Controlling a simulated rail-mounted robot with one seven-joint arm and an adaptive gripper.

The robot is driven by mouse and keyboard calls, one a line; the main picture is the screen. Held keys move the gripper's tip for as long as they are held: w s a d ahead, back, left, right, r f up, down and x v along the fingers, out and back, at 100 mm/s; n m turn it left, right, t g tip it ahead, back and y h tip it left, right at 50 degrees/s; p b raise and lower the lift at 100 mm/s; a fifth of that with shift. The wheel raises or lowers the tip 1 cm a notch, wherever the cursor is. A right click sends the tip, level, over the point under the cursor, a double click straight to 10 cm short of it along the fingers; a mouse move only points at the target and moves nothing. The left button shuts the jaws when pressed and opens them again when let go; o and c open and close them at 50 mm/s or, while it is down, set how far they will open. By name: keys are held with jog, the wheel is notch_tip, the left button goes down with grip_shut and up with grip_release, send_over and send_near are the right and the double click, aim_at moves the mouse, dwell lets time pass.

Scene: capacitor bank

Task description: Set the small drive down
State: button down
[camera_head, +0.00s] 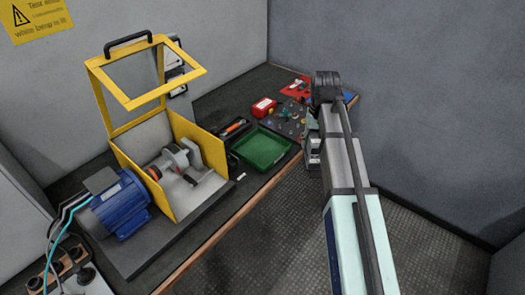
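My arm reaches in from the lower right, and its far end stands over the right end of the bench. A small grey-and-dark boxy thing (313,150) shows just left of my arm, at the bench's front edge. It may be the small drive, but it is partly covered and I cannot tell whether it is held or rests on the bench. My gripper's fingers are hidden behind my arm, so their opening does not show.
A green tray (262,149) lies on the dark bench (222,93). Behind it are a red box (263,107) and a dark mat (290,122) with small parts. A yellow guard frame (103,97) and blue motor (115,205) stand left. A grey wall (430,90) bounds the right.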

jog(key=w+a+r+n+p, duration=0.15)
jog(key=w+a+n, duration=0.35)
jog(key=w+a, duration=0.55)
jog(key=w+a+r+n, duration=0.2)
jog(key=w+a+n, duration=0.3)
jog(key=w+a, duration=0.55)
jog(key=f+p, duration=0.1)
jog(key=f, duration=0.5)
jog(key=f+p, duration=0.1)
jog(key=f, duration=0.5)
jog(key=f+p, duration=0.2)
jog(key=f, duration=0.5)
jog(key=shift+a+f, duration=0.1)
jog(key=shift+a, duration=0.2)
jog(key=shift+f, duration=0.1)
jog(key=shift+c, duration=1.6)
grip_release()
notch_tip(320, 180, up, 12)
jog(key=b, duration=0.3)
